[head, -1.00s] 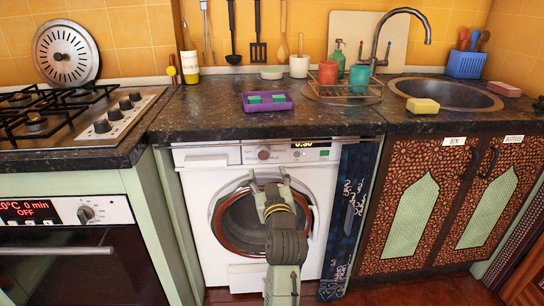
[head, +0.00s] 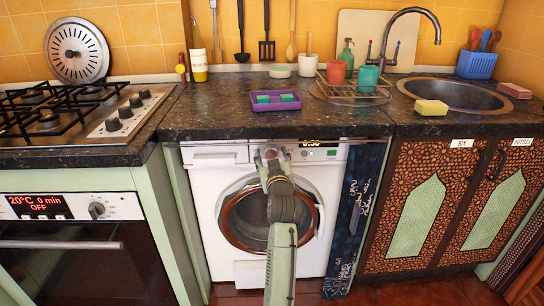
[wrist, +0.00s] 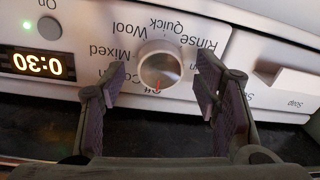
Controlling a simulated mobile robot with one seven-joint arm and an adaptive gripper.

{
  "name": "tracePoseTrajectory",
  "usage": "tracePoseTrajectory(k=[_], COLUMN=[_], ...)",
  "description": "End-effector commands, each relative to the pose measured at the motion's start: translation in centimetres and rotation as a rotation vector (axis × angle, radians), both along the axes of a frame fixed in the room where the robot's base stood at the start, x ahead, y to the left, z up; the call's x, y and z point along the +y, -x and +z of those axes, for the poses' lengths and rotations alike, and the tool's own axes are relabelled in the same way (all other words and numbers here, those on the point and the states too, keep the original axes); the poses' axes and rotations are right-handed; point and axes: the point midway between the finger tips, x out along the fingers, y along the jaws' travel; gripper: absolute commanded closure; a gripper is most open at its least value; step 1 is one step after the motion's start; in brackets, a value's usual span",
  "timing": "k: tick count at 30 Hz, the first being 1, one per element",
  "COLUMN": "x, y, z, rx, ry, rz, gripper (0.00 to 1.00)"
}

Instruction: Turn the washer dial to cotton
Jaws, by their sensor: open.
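The washer dial (wrist: 161,66) is a round pale knob on the washer's white panel. In the wrist view its labels appear upside down: Mixed, Wool, Quick and Rinse are readable, and others are partly covered. A small red mark shows at the dial's lower edge, by the partly hidden "Off" label. My gripper (wrist: 157,84) is open, with one finger on each side of the dial and gaps visible between. In the head view, my gripper (head: 270,152) is at the panel of the washing machine (head: 215,205) and hides the dial.
The panel display (wrist: 36,64) reads 0:30, with a lit green light nearby. The dark countertop (head: 215,118) overhangs just above the panel. A purple tray (head: 273,107) sits on it. A patterned dark blue cloth (head: 356,205) hangs right of the washer.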

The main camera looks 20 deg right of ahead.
Motion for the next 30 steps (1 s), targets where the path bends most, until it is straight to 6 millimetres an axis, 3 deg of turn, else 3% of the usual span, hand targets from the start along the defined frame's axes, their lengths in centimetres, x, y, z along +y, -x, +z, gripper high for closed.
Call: tracePoseTrajectory(k=[3, 24, 30], x=[0.0, -0.01, -0.01], y=[0.02, 0.05, 0.05], z=[-0.01, -0.02, -0.01], rx=[0.0, 0.0, -0.002], ry=[0.0, 0.0, -0.01], rz=[0.0, 0.0, 0.0], gripper=[0.44, 0.91, 0.92])
